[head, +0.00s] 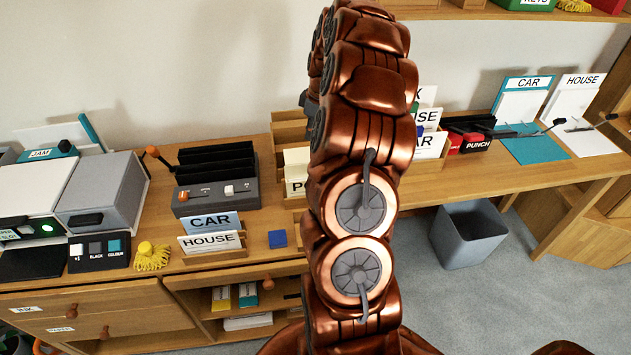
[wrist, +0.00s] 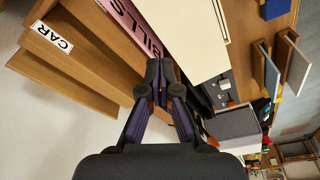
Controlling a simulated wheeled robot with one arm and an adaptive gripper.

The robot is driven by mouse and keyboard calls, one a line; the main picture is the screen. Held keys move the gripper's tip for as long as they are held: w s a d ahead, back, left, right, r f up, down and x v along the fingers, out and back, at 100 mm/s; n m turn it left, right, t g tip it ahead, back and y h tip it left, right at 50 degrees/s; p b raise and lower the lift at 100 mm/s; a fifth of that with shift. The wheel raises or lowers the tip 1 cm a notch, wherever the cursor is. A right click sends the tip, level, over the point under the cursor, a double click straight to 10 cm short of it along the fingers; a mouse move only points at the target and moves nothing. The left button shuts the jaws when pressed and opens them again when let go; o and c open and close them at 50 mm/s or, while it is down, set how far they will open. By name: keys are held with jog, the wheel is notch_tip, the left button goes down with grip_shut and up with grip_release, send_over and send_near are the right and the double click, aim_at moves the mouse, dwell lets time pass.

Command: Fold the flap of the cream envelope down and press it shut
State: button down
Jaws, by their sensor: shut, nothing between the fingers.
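My gripper (wrist: 158,78) is shut and empty in the wrist view, its fingertips close to a large plain cream panel (wrist: 185,38). The panel may be the cream envelope, but I cannot be sure. I cannot make out a flap or tell whether the fingertips touch it. In the head view my own arm hides the gripper and much of the sorter area. A cream upright piece (head: 297,160) shows just left of the arm there, partly hidden, above a card with a cut-off label.
A pink BILLS card (wrist: 135,25) and a wooden CAR compartment (wrist: 40,55) lie close to the gripper. A grey slotted device (head: 215,190), CAR and HOUSE cards (head: 208,242) and a blue block (head: 277,239) stand left of the arm. A bin (head: 470,240) stands below the right desk.

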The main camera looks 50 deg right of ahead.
jog(key=shift+f, duration=0.15)
jog(key=shift+w+f+b, duration=0.1)
jog(key=shift+f+b, duration=0.45)
jog(key=shift+f, duration=0.1)
jog(key=shift+a, duration=0.1)
jog(key=s+a+r+b, duration=0.1)
jog(key=s+a+b, duration=0.3)
jog(key=s+a, duration=0.2)
jog(key=shift+s+r+b, duration=0.3)
jog(key=shift+s+b, duration=0.1)
jog(key=shift+s, duration=0.8)
dwell(0.6)
jog(key=shift+a, duration=0.1)
jog(key=v, duration=0.3)
jog(key=w+v, duration=0.1)
jog(key=v, duration=0.1)
jog(key=shift+a+p, duration=0.2)
jog(key=shift+p, duration=0.15)
jog(key=shift+a+r, duration=0.1)
dwell(0.5)
